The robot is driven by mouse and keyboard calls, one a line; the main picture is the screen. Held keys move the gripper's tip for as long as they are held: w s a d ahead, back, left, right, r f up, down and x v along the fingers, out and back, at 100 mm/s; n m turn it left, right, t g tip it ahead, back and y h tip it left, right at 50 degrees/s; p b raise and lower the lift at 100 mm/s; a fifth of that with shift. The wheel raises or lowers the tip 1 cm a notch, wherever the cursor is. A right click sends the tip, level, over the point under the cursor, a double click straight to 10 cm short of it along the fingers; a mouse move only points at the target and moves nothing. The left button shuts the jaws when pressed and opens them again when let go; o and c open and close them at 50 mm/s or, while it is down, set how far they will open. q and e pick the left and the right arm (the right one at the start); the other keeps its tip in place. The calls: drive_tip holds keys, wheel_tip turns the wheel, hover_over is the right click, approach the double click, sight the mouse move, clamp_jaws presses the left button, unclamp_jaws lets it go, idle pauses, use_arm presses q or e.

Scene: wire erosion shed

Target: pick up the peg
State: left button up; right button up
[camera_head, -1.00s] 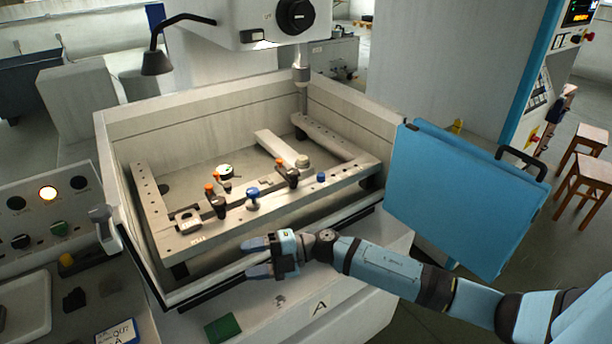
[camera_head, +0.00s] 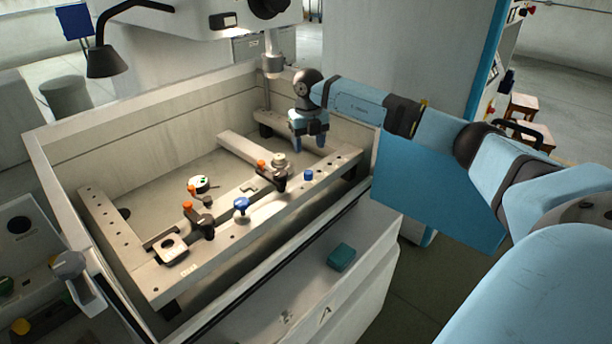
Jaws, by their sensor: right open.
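The peg appears to be the small blue cylinder (camera_head: 308,175) standing on the front rail of the fixture, near its right end. My right gripper (camera_head: 309,144) hangs over the tank with its two blue fingers pointing down. The fingers are apart with nothing between them. In the picture they are just above the blue cylinder, with a gap; how far behind it they are is hard to tell. My left gripper is not in view.
A blue-topped knob (camera_head: 241,204) and dark clamps with orange tips (camera_head: 201,222) (camera_head: 278,175) stand along the front rail (camera_head: 225,237). A round dial (camera_head: 200,184) sits behind them. A teal block (camera_head: 341,257) lies on the ledge outside the tank wall.

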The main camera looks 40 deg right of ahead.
hover_over(308, 172)
drive_tip(key=f, duration=0.5)
drive_tip(key=shift+s+a, duration=0.2)
drive_tip(key=shift+w+d+f+p, duration=0.15)
drive_tip(key=shift+f+p, duration=0.3)
drive_tip(key=shift+f, duration=0.9)
drive_tip(key=shift+w+d+f+p, duration=0.1)
drive_tip(key=shift+f+p, duration=0.3)
drive_tip(key=shift+f, duration=0.95)
drive_tip(key=c, duration=1)
drive_tip(key=shift+r, duration=0.1)
